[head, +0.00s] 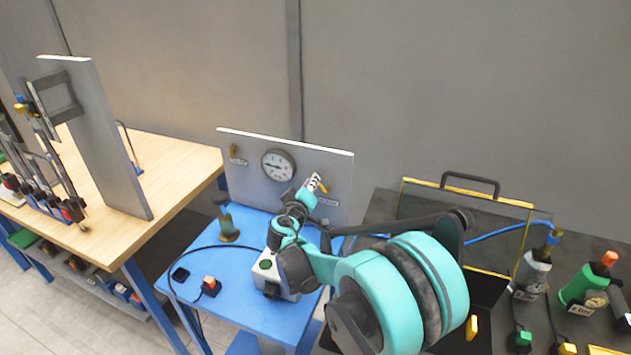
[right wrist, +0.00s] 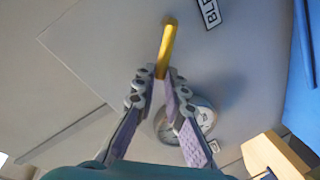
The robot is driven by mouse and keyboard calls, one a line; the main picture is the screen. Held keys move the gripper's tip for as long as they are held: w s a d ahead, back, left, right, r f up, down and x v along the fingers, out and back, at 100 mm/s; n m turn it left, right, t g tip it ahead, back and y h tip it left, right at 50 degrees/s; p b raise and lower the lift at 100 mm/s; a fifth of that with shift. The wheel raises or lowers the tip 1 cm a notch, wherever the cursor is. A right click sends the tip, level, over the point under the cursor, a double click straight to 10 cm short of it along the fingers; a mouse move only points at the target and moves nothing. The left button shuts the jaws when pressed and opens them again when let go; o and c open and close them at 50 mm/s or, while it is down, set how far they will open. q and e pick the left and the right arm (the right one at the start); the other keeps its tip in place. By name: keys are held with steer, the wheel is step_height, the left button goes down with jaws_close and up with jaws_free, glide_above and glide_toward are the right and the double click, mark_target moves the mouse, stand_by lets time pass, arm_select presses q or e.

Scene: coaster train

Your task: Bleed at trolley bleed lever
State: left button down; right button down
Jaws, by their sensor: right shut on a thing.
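The trolley (head: 238,290) is blue, with an upright grey panel (head: 237,180) at its back. The panel carries a round white-faced gauge (head: 278,166) and a yellow bleed lever (head: 323,187). My right gripper (head: 314,183) is at the panel, right of the gauge, shut on the lever. In the right wrist view the yellow lever (right wrist: 167,45) sticks out beyond the fingertips (right wrist: 162,76). A label (right wrist: 208,12) beside it reads "BLE", the rest cut off. The gauge (right wrist: 197,120) is partly behind a finger; its reading is too small to tell. My left gripper is out of view.
On the trolley stand a grey box with a green button (head: 266,265), a red-topped switch (head: 210,286) and a brass-based fitting (head: 226,224). A wooden bench (head: 170,165) is left; a dark table (head: 380,208) with bottle-like units is right.

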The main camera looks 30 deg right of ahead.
steer(key=shift+w+a+f+n+g+h+b, duration=0.25)
steer(key=shift+f+n, duration=0.4)
steer(key=shift+n, duration=0.55)
steer(key=shift+w+a+f+n+g+h+b, duration=0.15)
steer(key=shift+f+n+g, duration=0.35)
steer(key=shift+n, duration=0.7)
steer(key=shift+w+a+f+n+g+h+b, duration=0.15)
steer(key=shift+w+a+f+n, duration=0.1)
steer(key=shift+f+n, duration=0.75)
steer(key=shift+r, duration=0.2)
steer(key=c, duration=1.6)
jaws_free()
steer(key=v, duration=1.2)
steer(key=shift+r, duration=0.15)
